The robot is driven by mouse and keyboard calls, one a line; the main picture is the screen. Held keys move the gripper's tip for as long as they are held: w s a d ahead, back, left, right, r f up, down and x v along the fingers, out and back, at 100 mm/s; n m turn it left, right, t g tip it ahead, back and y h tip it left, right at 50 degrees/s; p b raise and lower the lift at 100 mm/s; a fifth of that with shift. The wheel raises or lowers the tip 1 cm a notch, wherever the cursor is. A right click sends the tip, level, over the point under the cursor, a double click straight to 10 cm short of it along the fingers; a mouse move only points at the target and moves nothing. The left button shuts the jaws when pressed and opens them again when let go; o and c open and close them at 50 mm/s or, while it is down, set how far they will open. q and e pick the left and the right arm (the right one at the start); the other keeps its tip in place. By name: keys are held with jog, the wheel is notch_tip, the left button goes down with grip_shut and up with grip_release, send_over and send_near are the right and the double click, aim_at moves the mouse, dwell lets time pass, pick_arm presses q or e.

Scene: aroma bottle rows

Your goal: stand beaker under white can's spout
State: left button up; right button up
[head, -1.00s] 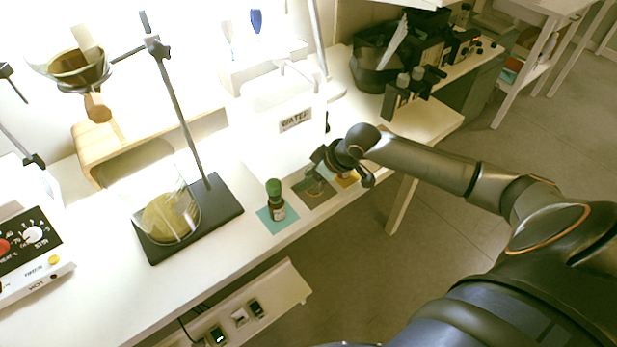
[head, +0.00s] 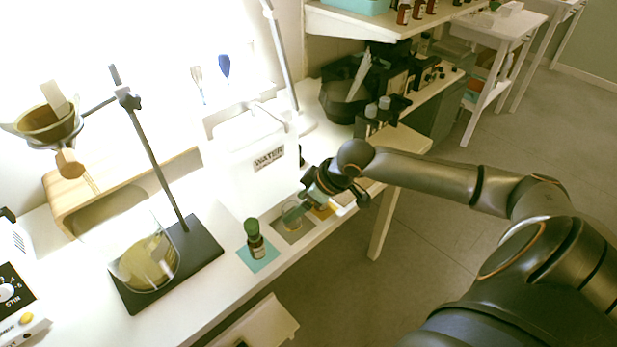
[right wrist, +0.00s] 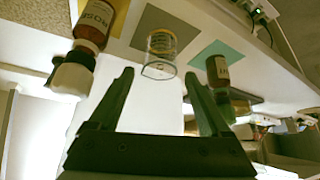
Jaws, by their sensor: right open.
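The white can (head: 255,163), labelled WATER, stands on the bench behind the row of mats. I cannot clearly make out its spout. A small clear glass beaker (head: 292,214) stands on a grey mat (head: 293,233) in front of the can. In the right wrist view the beaker (right wrist: 160,56) is upside down in the picture, just beyond and between the fingertips. My right gripper (head: 315,192) is open and empty, close beside the beaker; its two spread fingers show in the right wrist view (right wrist: 158,77). My left gripper is not in view.
A green-capped brown bottle (head: 256,243) stands on a teal mat (head: 260,260) left of the beaker. A brown bottle with a white cap (right wrist: 88,35) is close to one finger. A large flask (head: 150,263) stands on a dark stand base (head: 205,250) further left.

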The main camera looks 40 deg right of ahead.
jog(key=v, duration=0.5)
jog(key=shift+s+d+r+p, duration=0.1)
jog(key=shift+s+r+p, duration=0.1)
jog(key=shift+r+p, duration=0.15)
dwell(1.1)
